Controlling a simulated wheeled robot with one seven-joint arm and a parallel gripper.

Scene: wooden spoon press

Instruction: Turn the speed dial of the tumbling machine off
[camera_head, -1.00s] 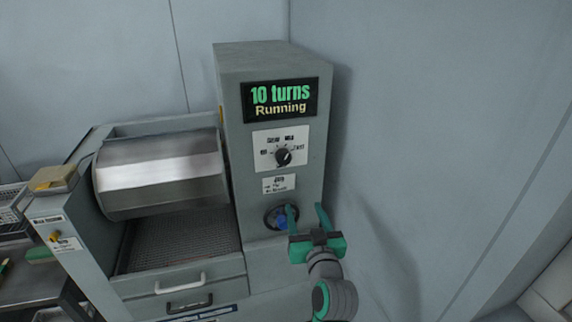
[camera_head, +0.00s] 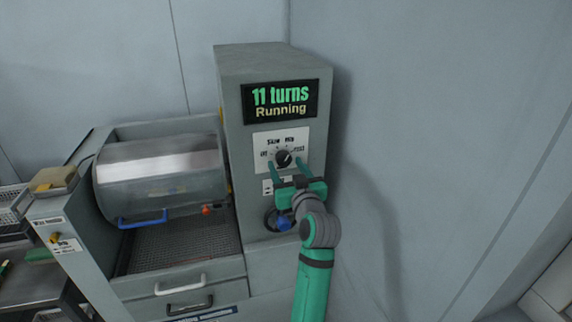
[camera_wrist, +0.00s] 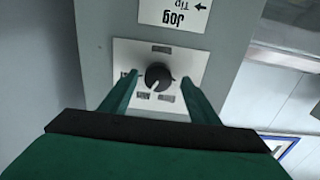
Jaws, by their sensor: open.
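The speed dial (camera_head: 283,158) is a round black knob on a white label plate on the machine's grey control column. In the wrist view the dial (camera_wrist: 158,76) sits between my fingertips. My gripper (camera_head: 287,167) is open, with one green finger on each side of the dial; I cannot tell whether they touch it. The dial's pointer seems turned to the upper right in the head view, though the print there is small. The display (camera_head: 280,100) above reads "11 turns" and "Running". The tumbling drum (camera_head: 160,170) stands to the left.
A blue jog knob (camera_head: 283,224) lies below the dial, partly behind my gripper. The Jog label (camera_wrist: 175,12) shows in the wrist view. A drawer handle (camera_head: 180,284) sticks out below the drum. The wall is close on the right.

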